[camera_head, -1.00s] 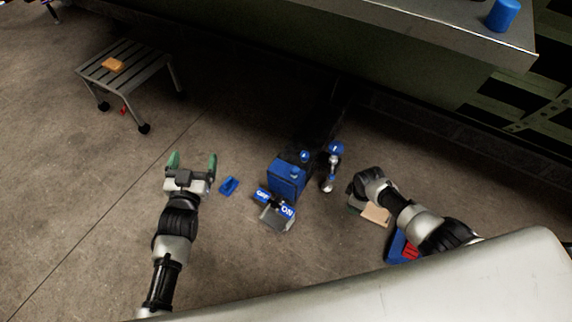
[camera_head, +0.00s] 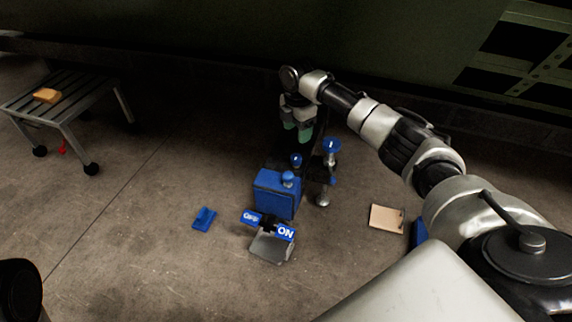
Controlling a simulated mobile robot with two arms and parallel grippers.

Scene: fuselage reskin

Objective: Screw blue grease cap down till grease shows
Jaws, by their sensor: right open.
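Small blue caps stand close together near the middle: a round blue cap with a white mark (camera_head: 296,160), and a wider blue cap with a white mark (camera_head: 332,145) on top of an upright metal fitting (camera_head: 323,199). A blue knob (camera_head: 288,178) sits on a blue box (camera_head: 276,199). I cannot tell which is the grease cap, and no grease shows. My right gripper (camera_head: 299,134) has green fingertips pointing down and is open, just above the white-marked caps in the picture. The gap between them is hard to judge. My left gripper is out of view.
Blue OFF and ON labels (camera_head: 286,233) sit before the blue box. A small blue piece (camera_head: 204,218) lies left of it, a tan pad (camera_head: 387,218) right.

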